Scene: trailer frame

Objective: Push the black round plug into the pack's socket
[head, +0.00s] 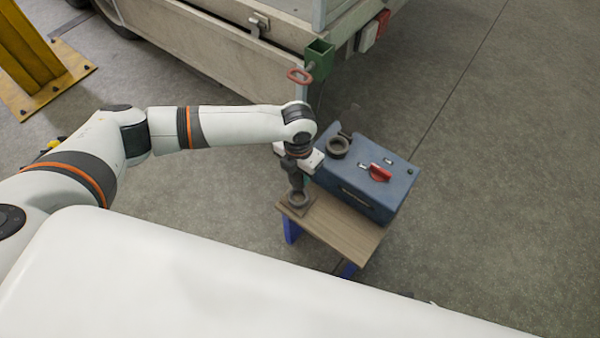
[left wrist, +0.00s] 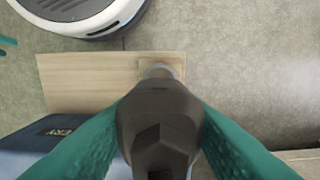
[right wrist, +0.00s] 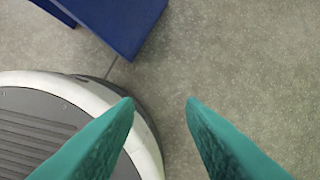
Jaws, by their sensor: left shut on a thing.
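The black round plug (head: 296,182) is held upright between the green fingers of my left gripper (head: 298,164). It also fills the middle of the left wrist view (left wrist: 158,120). The blue pack (head: 378,196) stands on the bench to the right. Its round dark socket (head: 338,146) faces up, apart from the plug. My right gripper (right wrist: 160,102) is open and empty over the floor.
The bench (head: 345,235) has a wooden top with bare room in front of the pack. A red switch (head: 380,173) stands up from the pack. The trailer (head: 215,40), with a green post (head: 318,62), is behind. A yellow post (head: 35,50) stands at the far left.

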